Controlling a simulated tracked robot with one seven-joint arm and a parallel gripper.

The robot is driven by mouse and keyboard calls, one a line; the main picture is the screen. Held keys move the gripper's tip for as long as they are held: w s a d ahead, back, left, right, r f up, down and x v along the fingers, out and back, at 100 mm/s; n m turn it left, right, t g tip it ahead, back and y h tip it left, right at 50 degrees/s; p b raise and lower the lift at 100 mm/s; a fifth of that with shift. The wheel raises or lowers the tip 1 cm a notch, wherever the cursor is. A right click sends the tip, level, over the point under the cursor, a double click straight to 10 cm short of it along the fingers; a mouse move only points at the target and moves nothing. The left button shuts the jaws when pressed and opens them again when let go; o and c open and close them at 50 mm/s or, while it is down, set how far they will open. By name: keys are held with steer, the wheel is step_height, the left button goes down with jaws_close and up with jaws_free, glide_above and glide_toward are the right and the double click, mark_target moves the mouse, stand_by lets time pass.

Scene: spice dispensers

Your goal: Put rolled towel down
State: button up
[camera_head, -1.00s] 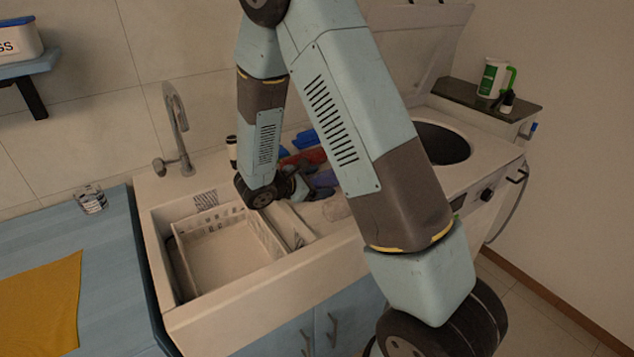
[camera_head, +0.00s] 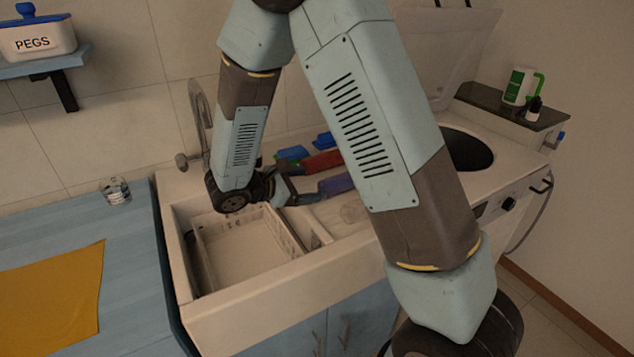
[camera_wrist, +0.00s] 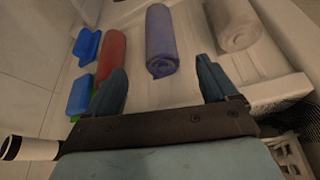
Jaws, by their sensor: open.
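A purple-blue rolled towel (camera_wrist: 160,40) lies on the light ribbed surface just beyond my gripper (camera_wrist: 160,80). My gripper is open, with its fingers apart and nothing between them; the towel's near end lies just ahead of the gap. A red rolled towel (camera_wrist: 112,55) lies to its left and a beige rolled towel (camera_wrist: 235,22) to its right. In the head view my gripper (camera_head: 298,186) is beside the sink, left of the purple-blue towel (camera_head: 336,184). The red towel (camera_head: 322,161) shows behind it and the beige towel (camera_head: 352,212) in front, partly hidden by my arm.
A white basket (camera_head: 240,245) sits in the sink left of the towels. A faucet (camera_head: 200,125) stands behind it. Blue and green items (camera_wrist: 82,68) lie beside the red towel. A dark-and-white cylinder (camera_wrist: 28,148) is close at the wrist view's lower left.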

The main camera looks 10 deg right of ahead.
steer(key=s+d+r+m+g+y, duration=0.5)
steer(key=s+d+r+m+y, duration=0.3)
steer(key=s+d+r+m, duration=0.7)
steer(key=s+a+r+m+t+y, duration=0.1)
steer(key=s+r+m+t+y, duration=0.3)
steer(key=s+r, duration=0.3)
steer(key=shift+s+a+r+t+y, duration=0.15)
steer(key=shift+a+r+t+y, duration=0.15)
steer(key=shift+r+t, duration=0.1)
stand_by(0.8)
